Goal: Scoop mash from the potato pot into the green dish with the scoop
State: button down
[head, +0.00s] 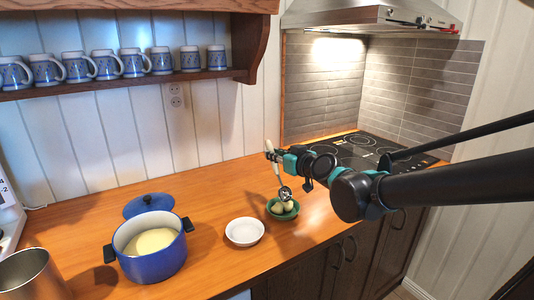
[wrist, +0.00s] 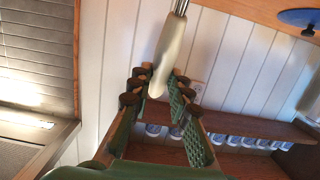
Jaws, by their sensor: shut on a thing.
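My gripper (head: 278,156) is shut on the pale handle of the scoop (head: 271,150). In the wrist view the handle (wrist: 170,55) sits between the two finger pads. The scoop's metal head (head: 285,193) hangs down at the green dish (head: 272,214), over or just inside it; which I cannot tell. Pale yellow lumps of mash (head: 278,208) lie in the dish. Whether the scoop head holds mash is too small to tell. The blue potato pot (head: 155,268) stands at the left with pale yellow mash (head: 150,241) inside.
A white bowl (head: 245,232) stands between the pot and the green dish. A blue lid (head: 148,205) lies behind the pot. A metal container (head: 33,278) is at the lower left. A black cooktop (head: 362,152) lies behind my arm. Several mugs stand on the shelf above.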

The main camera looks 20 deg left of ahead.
jog(key=shift+w+a+f+h, duration=0.1)
jog(key=shift+a+h, duration=0.15)
jog(key=shift+h, duration=0.05)
jog(key=w+a+f+g+h, duration=0.4)
jog(key=a+g+h, duration=0.1)
jog(key=g+h, duration=0.2)
jog(key=shift+w+h, duration=0.35)
jog(key=shift+h, duration=0.25)
jog(key=shift+a, duration=0.1)
